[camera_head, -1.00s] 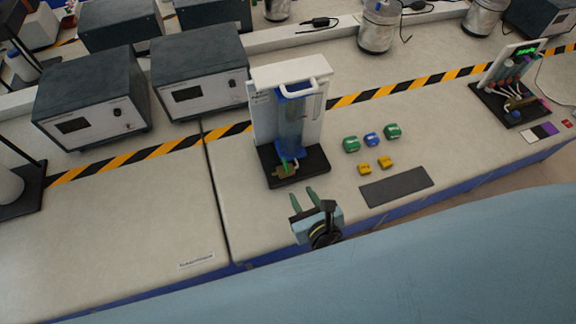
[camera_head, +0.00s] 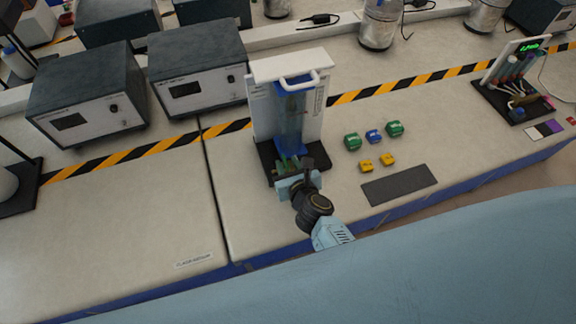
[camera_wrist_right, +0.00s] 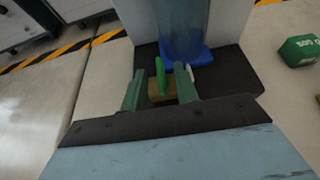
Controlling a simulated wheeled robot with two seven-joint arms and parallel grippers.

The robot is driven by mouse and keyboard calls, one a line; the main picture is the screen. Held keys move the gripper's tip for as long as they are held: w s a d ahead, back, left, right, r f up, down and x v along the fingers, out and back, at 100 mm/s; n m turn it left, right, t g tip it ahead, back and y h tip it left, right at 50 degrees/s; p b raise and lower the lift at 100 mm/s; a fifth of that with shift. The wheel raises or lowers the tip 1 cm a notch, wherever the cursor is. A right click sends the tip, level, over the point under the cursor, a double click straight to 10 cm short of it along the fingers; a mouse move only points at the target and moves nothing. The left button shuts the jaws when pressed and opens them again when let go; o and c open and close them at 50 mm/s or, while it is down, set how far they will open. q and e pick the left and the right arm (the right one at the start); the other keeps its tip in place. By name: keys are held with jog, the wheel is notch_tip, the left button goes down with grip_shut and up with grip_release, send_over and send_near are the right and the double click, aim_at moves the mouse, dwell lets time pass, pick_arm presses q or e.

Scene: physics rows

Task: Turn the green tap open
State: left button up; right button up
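The green tap (camera_wrist_right: 160,76) is a small upright green lever on a brass-coloured valve (camera_wrist_right: 160,92), low on the front of a blue column (camera_head: 291,122) on a black base (camera_wrist_right: 232,72). My right gripper (camera_head: 288,165) reaches in from the front, low over the base. In the right wrist view its two green fingers stand apart, one on each side of the lever, with a gap visible at least on the left. Contact on the right side is unclear. In the head view the gripper mostly hides the tap. My left gripper is not in view.
Green, blue and yellow blocks (camera_head: 374,137) lie right of the stand, with a dark grey mat (camera_head: 400,185) in front of them. Two dark instrument boxes (camera_head: 198,68) stand behind left. A tube rack (camera_head: 515,85) stands far right. The bench front-left is clear.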

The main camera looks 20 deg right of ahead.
jog(key=shift+w, duration=0.1)
grip_shut()
dwell(0.3)
